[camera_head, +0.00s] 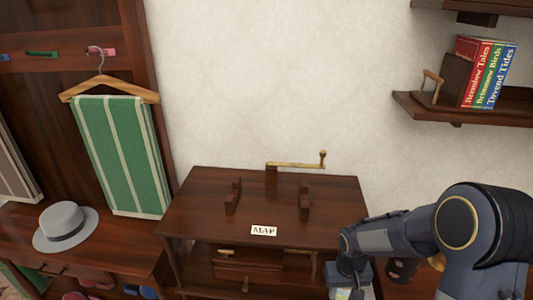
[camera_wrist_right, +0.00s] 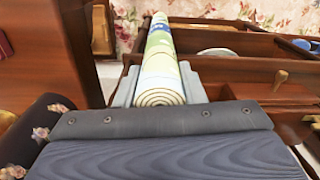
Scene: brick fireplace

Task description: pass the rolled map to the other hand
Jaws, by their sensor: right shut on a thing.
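The rolled map (camera_wrist_right: 162,72) is a pale green, yellow and blue roll; its spiral end faces the camera in the right wrist view. My right gripper (camera_wrist_right: 159,88) is shut on it, with a grey finger on each side of the roll near this end. In the head view my right gripper (camera_head: 349,284) is low, right of the middle, in front of the cabinet; most of the map is out of that picture. My left gripper is in neither view.
A dark wooden cabinet (camera_head: 205,215) carries a MAP label (camera_head: 264,231), two empty notched holders (camera_head: 232,197) and a brass-handled piece (camera_head: 295,165). A grey hat (camera_head: 65,226) lies on the left bench. A wall shelf (camera_head: 468,117) holds several books (camera_head: 487,73).

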